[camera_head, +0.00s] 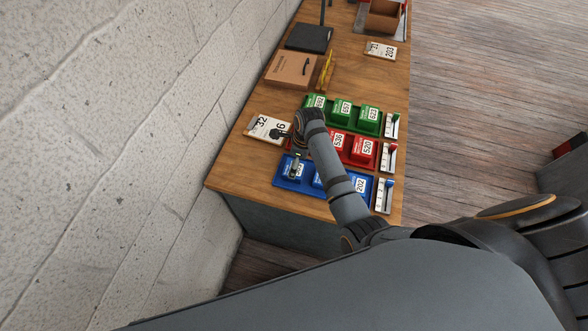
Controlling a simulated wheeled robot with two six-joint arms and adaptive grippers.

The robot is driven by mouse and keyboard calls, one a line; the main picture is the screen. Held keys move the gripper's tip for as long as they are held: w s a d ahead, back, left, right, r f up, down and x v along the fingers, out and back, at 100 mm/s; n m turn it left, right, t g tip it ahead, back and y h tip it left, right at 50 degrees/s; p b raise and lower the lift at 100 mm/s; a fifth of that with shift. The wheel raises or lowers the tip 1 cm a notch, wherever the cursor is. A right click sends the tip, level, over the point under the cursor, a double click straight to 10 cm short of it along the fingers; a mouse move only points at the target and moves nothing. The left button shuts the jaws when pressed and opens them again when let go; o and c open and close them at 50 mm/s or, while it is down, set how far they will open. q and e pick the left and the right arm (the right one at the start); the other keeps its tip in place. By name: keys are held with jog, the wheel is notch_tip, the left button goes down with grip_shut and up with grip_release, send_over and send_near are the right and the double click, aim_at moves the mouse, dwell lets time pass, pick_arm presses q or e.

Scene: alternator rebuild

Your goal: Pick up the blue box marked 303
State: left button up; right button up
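A blue tray (284,183) near the table's front edge holds three blue boxes. The left blue box (298,173) has a white label partly hidden by my gripper, so I cannot read its number surely. The middle blue box (318,181) is mostly behind my arm. The right blue box (359,194) reads 202. My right gripper (296,164) points down at the left blue box, with its fingers at or just over the box top. I cannot tell whether they are closed on it. My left gripper is not in view.
Green boxes (342,110) and red boxes (362,152) sit in trays behind the blue ones. A cardboard box (291,70) and a black box (309,38) stand near the wall.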

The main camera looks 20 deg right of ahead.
jog(key=shift+a+f+p, duration=0.25)
jog(key=shift+f+p, duration=0.55)
jog(key=shift+f, duration=0.4)
notch_tip(320, 180, down, 3)
jog(key=shift+a+r, duration=0.1)
jog(key=shift+r, duration=0.05)
jog(key=c, duration=1.3)
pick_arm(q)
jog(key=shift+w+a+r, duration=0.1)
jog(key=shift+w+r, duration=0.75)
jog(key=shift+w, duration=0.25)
pick_arm(e)
jog(key=shift+r, duration=0.1)
